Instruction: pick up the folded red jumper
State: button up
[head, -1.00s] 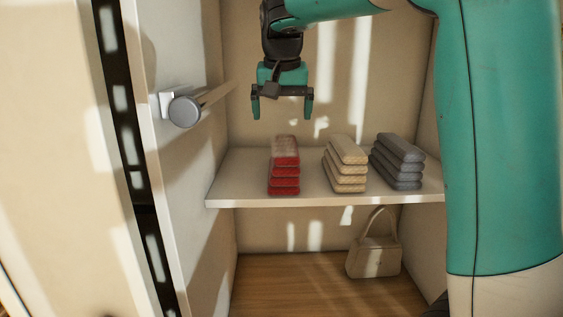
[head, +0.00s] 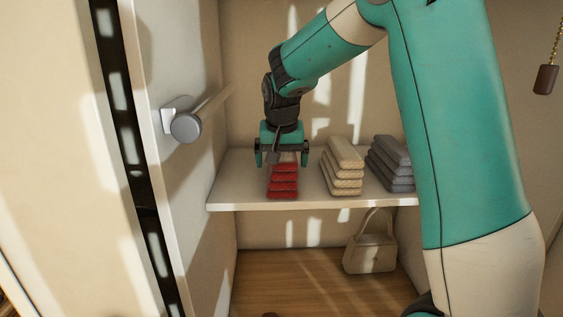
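The folded red jumper (head: 284,182) lies as a stack of several folds near the left end of the white shelf (head: 235,200). My gripper (head: 282,161) points down over it, with one finger to the left and one to the right of its upper part. The fingers are spread wide apart and the gripper is open. The gripper body hides the top and back of the red stack. I cannot tell whether the fingers touch it.
A folded beige stack (head: 343,170) and a folded grey stack (head: 391,165) lie right of the red one. A beige handbag (head: 371,252) stands on the wooden floor (head: 300,285) below. A rail with a round grey end (head: 186,127) juts from the left wall.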

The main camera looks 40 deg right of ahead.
jog(key=c, duration=1.1)
jog(key=shift+r, duration=0.15)
